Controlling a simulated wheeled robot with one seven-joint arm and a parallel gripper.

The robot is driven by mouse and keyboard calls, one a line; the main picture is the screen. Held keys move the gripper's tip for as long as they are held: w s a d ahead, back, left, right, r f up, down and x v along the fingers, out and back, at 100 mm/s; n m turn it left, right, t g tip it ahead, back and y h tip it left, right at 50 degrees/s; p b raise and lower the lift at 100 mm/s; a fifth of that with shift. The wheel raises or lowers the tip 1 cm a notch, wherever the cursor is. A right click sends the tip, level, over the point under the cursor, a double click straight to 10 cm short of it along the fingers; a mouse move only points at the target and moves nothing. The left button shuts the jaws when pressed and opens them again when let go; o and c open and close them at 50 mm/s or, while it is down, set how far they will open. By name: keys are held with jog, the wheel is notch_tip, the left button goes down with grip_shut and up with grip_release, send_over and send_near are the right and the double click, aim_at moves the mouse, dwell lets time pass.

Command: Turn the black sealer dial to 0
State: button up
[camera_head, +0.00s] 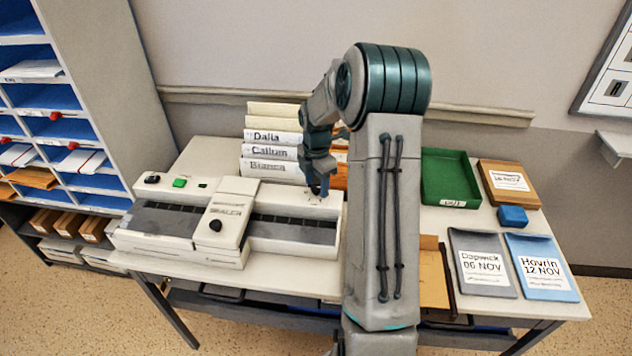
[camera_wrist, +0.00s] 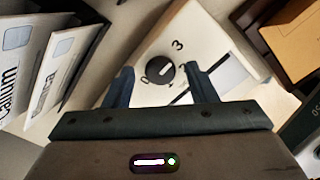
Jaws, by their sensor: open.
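The white sealer (camera_head: 285,247) stands on the left half of the table. In the wrist view its black round dial (camera_wrist: 159,71) sits on a white face (camera_wrist: 205,30). A pale mark on the dial points to the upper right. A 3 is printed above right of it and what looks like a 0 at its lower left; other marks are too small to read. My gripper (camera_wrist: 159,68) is open, with one finger on each side of the dial and space between. In the head view my gripper (camera_head: 320,188) is over the sealer's right end, and I cannot make out the dial there.
A black knob (camera_head: 215,226) is on the sealer's raised middle block. Name-labelled white binders (camera_head: 273,152) stand close behind my gripper. A green tray (camera_head: 448,170), a blue block (camera_head: 512,216) and two dated folders (camera_head: 484,262) lie to the right. Shelves (camera_head: 75,130) stand at left.

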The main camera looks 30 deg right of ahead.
jog(key=c, duration=1)
jog(key=shift+o, duration=0.2)
